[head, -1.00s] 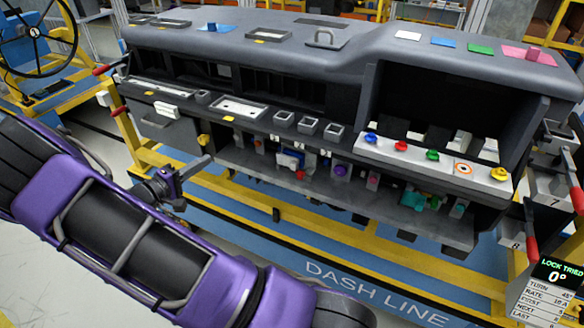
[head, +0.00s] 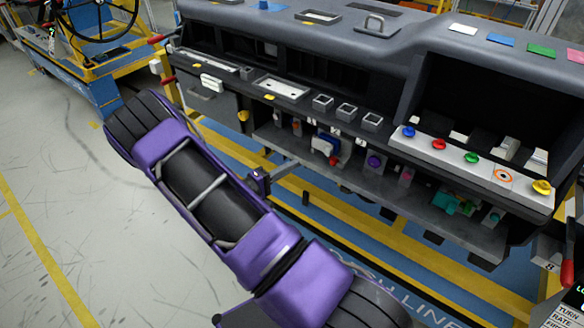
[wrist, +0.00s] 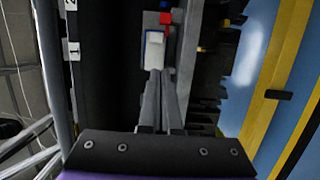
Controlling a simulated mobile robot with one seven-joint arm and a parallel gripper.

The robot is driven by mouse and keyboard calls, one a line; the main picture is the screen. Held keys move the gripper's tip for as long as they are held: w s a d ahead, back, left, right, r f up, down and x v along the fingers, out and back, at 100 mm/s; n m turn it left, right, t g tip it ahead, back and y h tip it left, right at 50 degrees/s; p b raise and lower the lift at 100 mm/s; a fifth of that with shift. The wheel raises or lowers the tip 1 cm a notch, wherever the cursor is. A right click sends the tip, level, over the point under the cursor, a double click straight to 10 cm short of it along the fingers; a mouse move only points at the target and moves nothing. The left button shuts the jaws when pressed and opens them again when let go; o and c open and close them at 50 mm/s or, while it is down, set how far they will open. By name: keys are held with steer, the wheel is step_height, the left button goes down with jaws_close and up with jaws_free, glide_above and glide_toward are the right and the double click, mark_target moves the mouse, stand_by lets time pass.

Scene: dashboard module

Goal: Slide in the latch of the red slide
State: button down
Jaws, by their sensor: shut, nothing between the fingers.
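The red slide (head: 333,160) is a small red piece by a white and blue block (head: 325,145) on the lower shelf of the dashboard module. In the wrist view the red piece (wrist: 166,18) shows beyond the white and blue block (wrist: 155,42). My gripper (head: 298,162) is shut and empty, its tips to the left of the block in the head view. In the wrist view my gripper's fingertips (wrist: 160,73) point at the block's near end. I cannot tell whether they touch it. The latch itself is too small to make out.
A purple knob (head: 374,162) and teal parts (head: 447,204) sit farther right on the lower shelf (head: 400,205). The dashboard's ledge overhangs this shelf. A yellow rail (head: 370,220) runs below. Open floor (head: 60,190) lies to the left.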

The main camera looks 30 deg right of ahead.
mark_target(331, 163)
steer(key=d, duration=0.7)
steer(key=shift+w+d, duration=0.15)
steer(key=shift+w, duration=0.25)
steer(key=shift+s+d+p, duration=0.15)
steer(key=shift+s+p, duration=0.05)
steer(key=shift+s, duration=0.45)
steer(key=shift+s+d+p, duration=0.15)
steer(key=shift+s+p, duration=0.05)
steer(key=shift+s, duration=0.4)
steer(key=shift+s+d, duration=0.2)
steer(key=shift+s, duration=0.3)
steer(key=shift+s+d, duration=0.2)
steer(key=shift+s, duration=0.3)
steer(key=shift+s+d, duration=0.2)
steer(key=shift+s, duration=0.3)
steer(key=w, duration=0.1)
steer(key=w+a+b, duration=0.2)
steer(key=w, duration=0.1)
steer(key=shift+f, duration=0.2)
steer(key=s+a, duration=0.1)
steer(key=a, duration=0.8)
steer(key=shift+s+a+r, duration=0.15)
steer(key=shift+s+a, duration=0.1)
steer(key=shift+s, duration=0.1)
